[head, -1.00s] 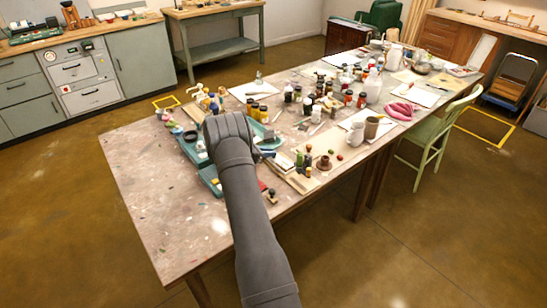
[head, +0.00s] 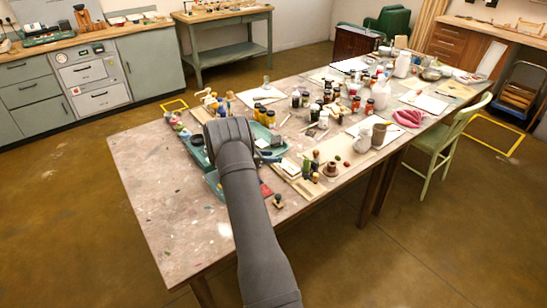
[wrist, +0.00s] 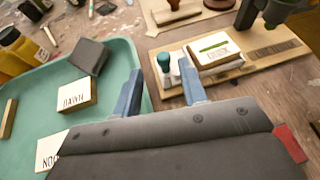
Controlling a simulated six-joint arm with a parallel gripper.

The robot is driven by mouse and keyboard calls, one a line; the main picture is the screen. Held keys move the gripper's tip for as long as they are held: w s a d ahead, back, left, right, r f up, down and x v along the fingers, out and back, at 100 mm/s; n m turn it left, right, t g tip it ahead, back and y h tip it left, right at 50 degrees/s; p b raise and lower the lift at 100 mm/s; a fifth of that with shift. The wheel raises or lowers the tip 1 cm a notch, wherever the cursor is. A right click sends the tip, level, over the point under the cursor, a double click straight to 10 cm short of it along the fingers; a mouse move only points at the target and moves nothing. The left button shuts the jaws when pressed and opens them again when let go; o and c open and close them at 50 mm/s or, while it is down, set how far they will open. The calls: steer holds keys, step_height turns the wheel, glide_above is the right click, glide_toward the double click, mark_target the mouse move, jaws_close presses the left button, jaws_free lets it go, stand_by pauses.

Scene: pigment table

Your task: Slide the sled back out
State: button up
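In the wrist view a pale wooden board (wrist: 268,50) lies beyond my fingers. On it sits a block lettered DUSK (wrist: 216,48) with a green bar on its white top. A green-knobbed piece (wrist: 165,66) stands at the block's left. I cannot tell which part is the sled. My gripper (wrist: 160,80) is open, its two blue fingers apart with nothing visible between them, just short of the green-knobbed piece and block. In the head view my arm hides most of the gripper; the board (head: 303,185) shows to its right.
A teal tray (wrist: 122,58) lies left of my fingers, holding a block lettered DAWN (wrist: 74,95), another lettered block (wrist: 50,150) and a dark grey block (wrist: 88,57). Yellow-brown bottles (wrist: 18,45) stand behind. Jars crowd the table's middle; its left end (head: 150,190) is bare.

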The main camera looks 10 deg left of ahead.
steer(key=v, duration=1.5)
steer(key=x, duration=1.7)
steer(key=shift+w+d, duration=0.15)
steer(key=shift+d, duration=0.1)
stand_by(0.4)
steer(key=v, duration=1.7)
steer(key=shift+s+a, duration=0.25)
